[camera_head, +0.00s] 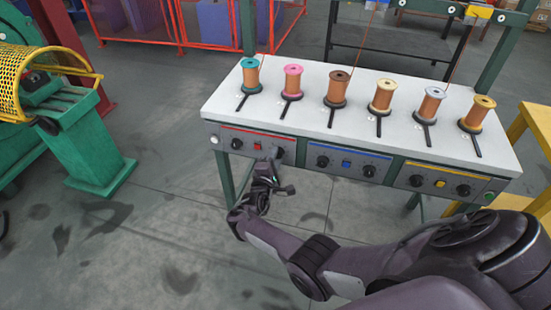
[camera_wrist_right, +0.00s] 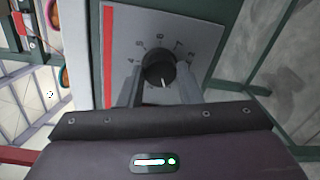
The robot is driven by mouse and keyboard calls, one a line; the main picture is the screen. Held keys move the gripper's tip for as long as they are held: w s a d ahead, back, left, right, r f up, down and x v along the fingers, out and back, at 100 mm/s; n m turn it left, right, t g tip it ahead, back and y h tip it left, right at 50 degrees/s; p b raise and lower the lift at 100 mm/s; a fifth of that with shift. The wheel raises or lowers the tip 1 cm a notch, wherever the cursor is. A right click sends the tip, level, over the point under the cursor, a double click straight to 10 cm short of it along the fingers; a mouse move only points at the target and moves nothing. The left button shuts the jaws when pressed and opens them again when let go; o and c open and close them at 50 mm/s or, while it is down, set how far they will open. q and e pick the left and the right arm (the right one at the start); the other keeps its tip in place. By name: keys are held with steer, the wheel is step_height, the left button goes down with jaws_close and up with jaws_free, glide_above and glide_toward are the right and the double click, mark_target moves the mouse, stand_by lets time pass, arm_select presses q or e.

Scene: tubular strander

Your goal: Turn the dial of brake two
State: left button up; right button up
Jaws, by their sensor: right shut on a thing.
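A black dial (camera_wrist_right: 158,68) with a white pointer mark sits on a grey panel with a printed scale around it. In the wrist view the mark points toward the bottom of the picture. The fingers of my right gripper (camera_head: 276,156) stand on either side of this dial and are shut on it. In the head view it is the right-hand dial of the red-striped panel (camera_head: 229,131), mostly hidden by the gripper. The panel's other dial (camera_head: 237,144) is free, left of a red button (camera_head: 257,147). No brake number is readable. My left gripper is out of view.
A white table (camera_head: 310,121) above the panels carries several copper spools on stands. A blue-striped panel (camera_head: 328,150) and a yellow-striped panel (camera_head: 413,171) follow to the right. A green machine (camera_head: 90,150) with a yellow guard stands at left. The floor between is clear.

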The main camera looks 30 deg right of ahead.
steer(key=shift+n, duration=0.4)
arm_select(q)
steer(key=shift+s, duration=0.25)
arm_select(e)
steer(key=o, duration=1)
steer(key=shift+c, duration=0.2)
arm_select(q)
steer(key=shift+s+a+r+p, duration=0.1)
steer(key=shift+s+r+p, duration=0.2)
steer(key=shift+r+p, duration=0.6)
arm_select(e)
steer(key=v, duration=0.7)
steer(key=shift+s+a, duration=0.25)
steer(key=shift+a, duration=0.05)
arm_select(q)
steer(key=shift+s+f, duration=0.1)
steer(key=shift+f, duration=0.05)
